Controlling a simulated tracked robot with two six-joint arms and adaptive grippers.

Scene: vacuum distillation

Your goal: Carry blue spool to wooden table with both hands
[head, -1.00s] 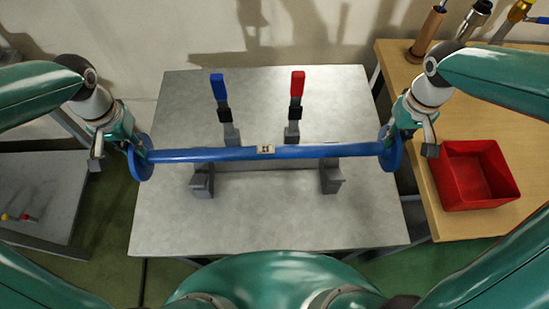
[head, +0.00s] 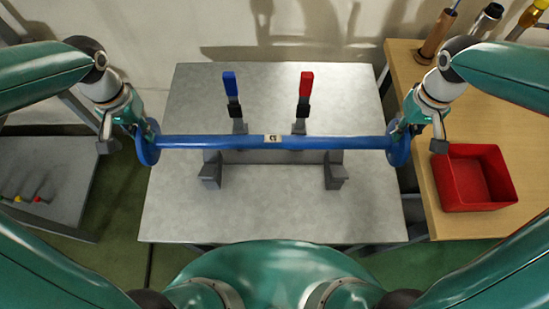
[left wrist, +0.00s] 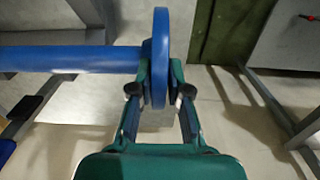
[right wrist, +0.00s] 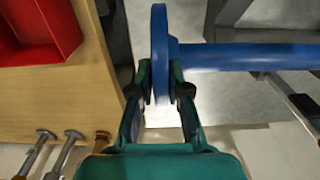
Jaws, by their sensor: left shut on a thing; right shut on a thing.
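The blue spool (head: 220,142) is a long blue bar with a round flange at each end and a small pale label near its middle. It is held roughly level above the grey table in the head view. My left gripper (head: 143,128) is shut on the left flange, which shows edge-on between its fingers in the left wrist view (left wrist: 160,60). My right gripper (head: 401,130) is shut on the right flange, also seen between its fingers in the right wrist view (right wrist: 159,50). The wooden table (head: 437,190) stands at the right.
The grey table (head: 270,215) carries a grey cradle (head: 335,175) with a blue-handled clamp (head: 231,88) and a red-handled clamp (head: 305,88), both upright. A red bin (head: 474,205) and several tools sit on the wooden table. A lower grey table (head: 50,195) is at left.

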